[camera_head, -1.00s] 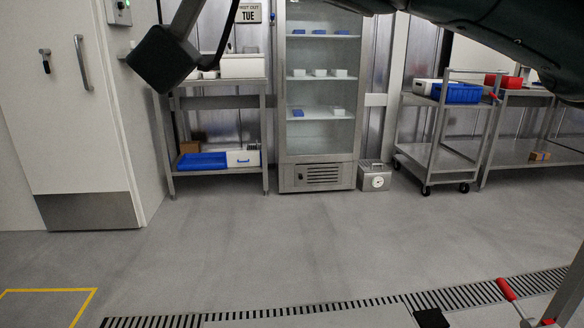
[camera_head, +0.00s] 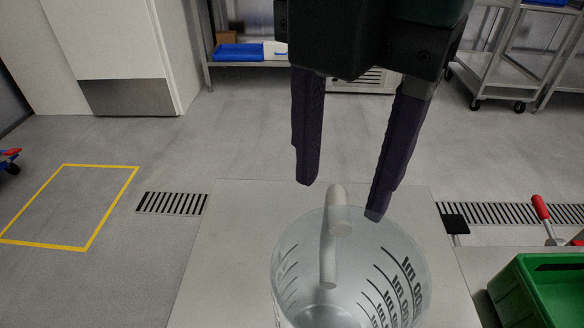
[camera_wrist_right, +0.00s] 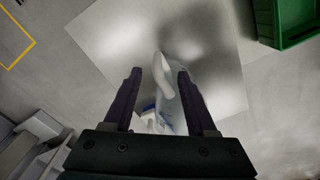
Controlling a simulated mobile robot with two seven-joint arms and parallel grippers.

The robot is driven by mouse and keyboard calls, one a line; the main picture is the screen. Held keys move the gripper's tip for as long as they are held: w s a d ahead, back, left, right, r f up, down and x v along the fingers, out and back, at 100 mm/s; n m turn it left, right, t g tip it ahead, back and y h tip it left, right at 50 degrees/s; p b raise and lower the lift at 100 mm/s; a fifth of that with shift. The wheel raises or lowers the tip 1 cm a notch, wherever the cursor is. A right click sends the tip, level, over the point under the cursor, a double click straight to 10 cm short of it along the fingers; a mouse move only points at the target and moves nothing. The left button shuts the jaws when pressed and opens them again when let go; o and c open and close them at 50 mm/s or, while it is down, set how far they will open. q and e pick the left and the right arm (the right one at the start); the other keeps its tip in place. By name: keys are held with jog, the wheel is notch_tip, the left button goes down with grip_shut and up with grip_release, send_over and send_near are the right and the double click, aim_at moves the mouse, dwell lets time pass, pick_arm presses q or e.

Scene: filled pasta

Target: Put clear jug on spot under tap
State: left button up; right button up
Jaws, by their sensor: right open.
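The clear jug (camera_head: 399,262) stands upright on a pale grey surface at the bottom middle of the head view, with dark volume marks on its wall. Its pale handle (camera_head: 329,255) is on the far side, towards my gripper. My right gripper (camera_head: 340,200) points down, open, above the handle and the jug's far rim. In the right wrist view the jug's handle (camera_wrist_right: 162,72) shows between the two fingers of the right gripper (camera_wrist_right: 159,74), with a gap on each side. No tap and no spot under one is in view. My left gripper is not in view.
The pale surface (camera_head: 230,265) is clear left of the jug. A green crate (camera_head: 540,290) is at the lower right, with a red-handled item (camera_head: 541,208) behind it. Beyond are a floor drain (camera_head: 172,203), a yellow floor outline (camera_head: 88,246) and a wheeled cart (camera_head: 492,60).

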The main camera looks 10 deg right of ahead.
aim_at(333, 289)
jog(key=f, duration=0.2)
jog(key=f+b, duration=0.1)
jog(key=f, duration=0.4)
jog(key=shift+w+d+f+b, duration=0.1)
jog(key=shift+w+f+b, duration=0.15)
jog(key=shift+b, duration=0.05)
jog(key=c, duration=0.4)
grip_shut()
dwell(0.6)
